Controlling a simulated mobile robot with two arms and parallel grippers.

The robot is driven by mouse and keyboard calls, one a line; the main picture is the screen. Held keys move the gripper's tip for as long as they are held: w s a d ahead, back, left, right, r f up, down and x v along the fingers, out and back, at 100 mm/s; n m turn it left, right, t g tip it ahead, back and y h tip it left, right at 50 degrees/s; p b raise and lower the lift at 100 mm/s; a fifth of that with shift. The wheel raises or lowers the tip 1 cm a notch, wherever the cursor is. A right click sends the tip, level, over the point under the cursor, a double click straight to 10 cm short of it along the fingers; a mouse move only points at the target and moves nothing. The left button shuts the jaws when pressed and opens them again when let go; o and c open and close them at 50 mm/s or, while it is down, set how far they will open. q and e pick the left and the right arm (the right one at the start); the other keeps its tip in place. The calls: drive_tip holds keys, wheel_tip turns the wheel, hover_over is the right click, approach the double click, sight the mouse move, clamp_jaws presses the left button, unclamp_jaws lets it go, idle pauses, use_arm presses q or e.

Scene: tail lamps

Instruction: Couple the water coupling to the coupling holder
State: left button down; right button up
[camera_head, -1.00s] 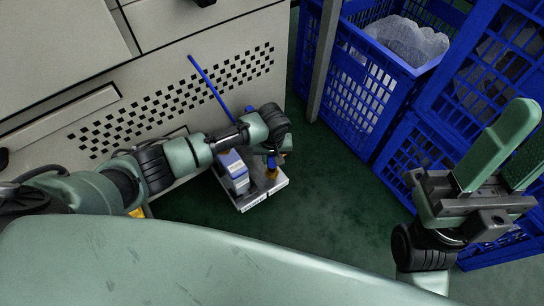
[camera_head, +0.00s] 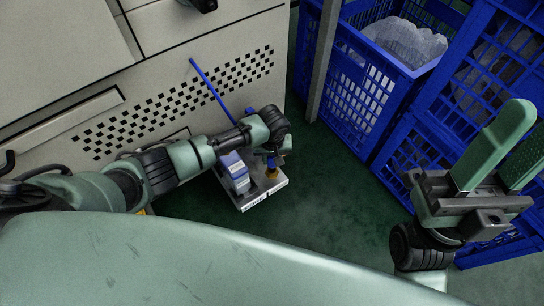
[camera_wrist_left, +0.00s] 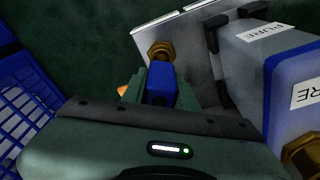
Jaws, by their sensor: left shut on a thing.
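The water coupling (camera_wrist_left: 161,80) is a blue body between the fingers of my left gripper (camera_wrist_left: 160,92), which is shut on it. In the head view the coupling (camera_head: 271,162) shows as a small blue piece below the wrist. A brass fitting (camera_wrist_left: 162,50) lies right at its far end, over the grey plate of the coupling holder (camera_wrist_left: 183,20). I cannot tell whether the coupling is seated. My right gripper (camera_head: 515,145) is open and empty at the right.
A blue and white box labelled PURE (camera_wrist_left: 275,65) stands on the holder beside my left gripper; it also shows in the head view (camera_head: 236,172). A thin blue rod (camera_head: 208,83) crosses a pale perforated cabinet (camera_head: 150,60). Blue crates (camera_head: 365,95) stand at the right. Green floor between is clear.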

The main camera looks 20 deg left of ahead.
use_arm(q)
drive_tip(key=shift+f, duration=0.15)
drive_tip(key=shift+f+b, duration=0.85)
drive_tip(key=shift+f, duration=0.5)
drive_tip(key=shift+r+p, duration=0.1)
drive_tip(key=shift+p, duration=0.3)
drive_tip(key=shift+p, duration=0.4)
drive_tip(key=shift+f, duration=0.2)
